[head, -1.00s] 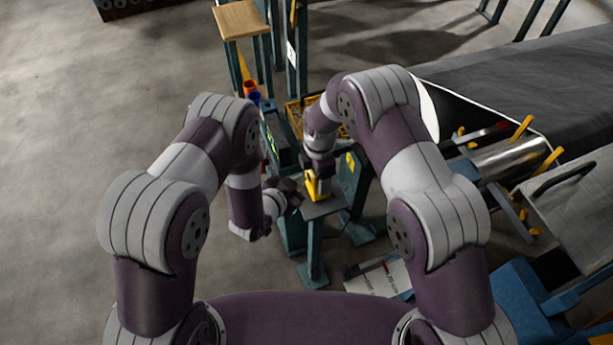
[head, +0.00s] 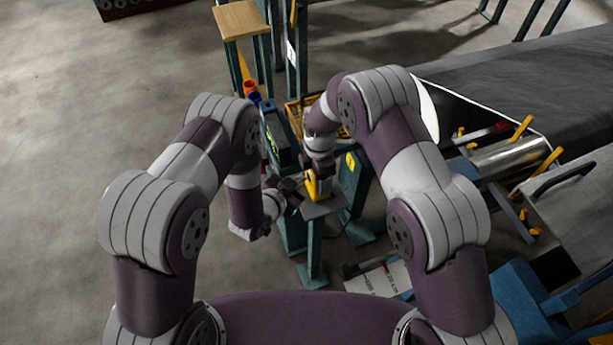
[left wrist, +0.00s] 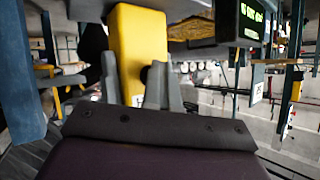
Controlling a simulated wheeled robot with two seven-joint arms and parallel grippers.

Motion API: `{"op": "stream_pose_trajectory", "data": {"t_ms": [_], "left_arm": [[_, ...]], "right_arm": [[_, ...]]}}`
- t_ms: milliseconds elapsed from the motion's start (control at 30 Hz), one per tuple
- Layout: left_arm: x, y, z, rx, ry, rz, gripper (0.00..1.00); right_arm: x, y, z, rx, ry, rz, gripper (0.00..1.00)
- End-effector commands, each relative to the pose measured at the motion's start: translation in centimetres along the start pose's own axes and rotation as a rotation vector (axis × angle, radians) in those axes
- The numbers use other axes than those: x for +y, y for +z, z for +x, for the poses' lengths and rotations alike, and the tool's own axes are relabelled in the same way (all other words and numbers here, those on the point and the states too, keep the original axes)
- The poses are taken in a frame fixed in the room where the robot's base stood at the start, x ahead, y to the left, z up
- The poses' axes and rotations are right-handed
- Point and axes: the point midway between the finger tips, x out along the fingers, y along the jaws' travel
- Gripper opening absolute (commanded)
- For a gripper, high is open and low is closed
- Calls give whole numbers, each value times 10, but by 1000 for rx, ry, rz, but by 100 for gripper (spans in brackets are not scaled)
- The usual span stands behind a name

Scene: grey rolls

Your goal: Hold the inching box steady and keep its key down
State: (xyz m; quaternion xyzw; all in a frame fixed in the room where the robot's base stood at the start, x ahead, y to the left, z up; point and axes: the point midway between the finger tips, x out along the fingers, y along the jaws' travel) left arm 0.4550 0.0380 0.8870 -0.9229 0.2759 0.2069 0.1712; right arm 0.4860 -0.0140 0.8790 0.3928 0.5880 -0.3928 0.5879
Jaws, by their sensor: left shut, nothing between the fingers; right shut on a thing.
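The yellow inching box (head: 312,186) stands upright on a small dark plate (head: 322,209) in the head view. My right gripper (head: 318,171) is shut on its upper part from above. My left gripper (head: 299,187) is shut and empty, close against the box's left side. In the left wrist view the yellow box (left wrist: 138,40) is right in front of my left fingers (left wrist: 135,78).
A unit with a green-lit display (left wrist: 252,20) stands close beyond the box. A yellow tray (head: 294,116) lies behind it. The conveyor (head: 520,85) with its roller and yellow levers fills the right. Open floor (head: 60,180) is on the left.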

Motion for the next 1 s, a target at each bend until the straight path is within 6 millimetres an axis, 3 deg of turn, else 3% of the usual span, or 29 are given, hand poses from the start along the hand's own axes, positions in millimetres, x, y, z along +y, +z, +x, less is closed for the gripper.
{"op": "stream_pose_trajectory", "data": {"t_ms": [667,1000], "left_arm": [[-10,9,-13,1,0,0,0],[-26,26,-35,-2,-2,-2,0]], "right_arm": [[0,0,0,0,0,0,32],[0,0,0,0,0,0,32]]}}
